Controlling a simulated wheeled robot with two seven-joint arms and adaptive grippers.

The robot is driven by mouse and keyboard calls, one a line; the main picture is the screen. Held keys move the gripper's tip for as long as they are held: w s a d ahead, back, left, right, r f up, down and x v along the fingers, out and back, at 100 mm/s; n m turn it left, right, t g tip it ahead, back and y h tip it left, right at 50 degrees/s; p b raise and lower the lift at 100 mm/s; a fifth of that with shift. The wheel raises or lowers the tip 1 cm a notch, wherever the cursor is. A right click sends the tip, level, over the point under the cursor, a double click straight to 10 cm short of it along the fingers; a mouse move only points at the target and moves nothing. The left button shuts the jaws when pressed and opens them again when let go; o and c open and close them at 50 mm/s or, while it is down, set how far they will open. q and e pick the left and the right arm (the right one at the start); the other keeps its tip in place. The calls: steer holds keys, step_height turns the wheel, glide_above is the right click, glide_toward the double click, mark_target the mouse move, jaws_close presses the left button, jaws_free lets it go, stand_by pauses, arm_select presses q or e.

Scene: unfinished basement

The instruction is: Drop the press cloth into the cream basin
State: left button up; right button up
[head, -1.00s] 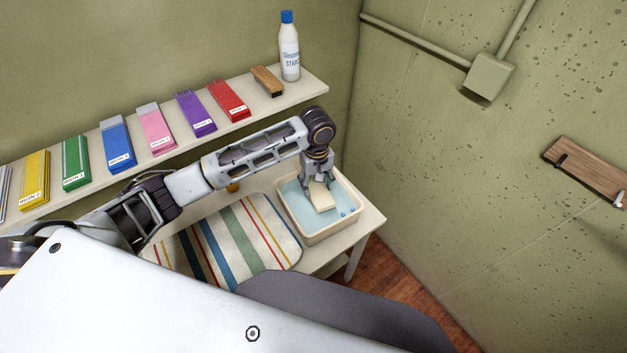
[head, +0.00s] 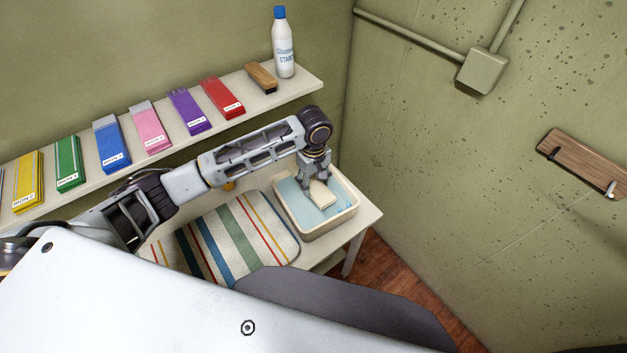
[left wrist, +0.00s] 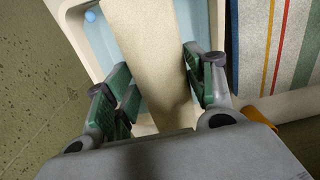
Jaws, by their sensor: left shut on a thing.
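The cream basin (head: 328,229) stands at the right end of the table, with a pale blue inside. The press cloth (head: 322,197) is a cream, flat piece within the basin's outline. My left gripper (head: 315,182) points down over the basin and is shut on the cloth. In the left wrist view the cloth (left wrist: 160,40) runs between the fingers of my left gripper (left wrist: 160,82), with the basin rim (left wrist: 72,18) around it. I cannot tell whether the cloth touches the basin floor. My right gripper is not in view.
A striped mat (head: 238,238) lies left of the basin. The shelf behind holds several coloured packets, a brush (head: 261,76) and a starch bottle (head: 284,45). A wall (head: 430,170) with a wooden rack (head: 583,163) is close on the right.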

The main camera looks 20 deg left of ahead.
mark_target(314, 185)
arm_select(q)
steer(key=shift+f, duration=2.85)
steer(key=o, duration=1)
steer(key=shift+r, duration=0.15)
steer(key=shift+r, duration=5.9)
steer(key=shift+s+f, duration=0.15)
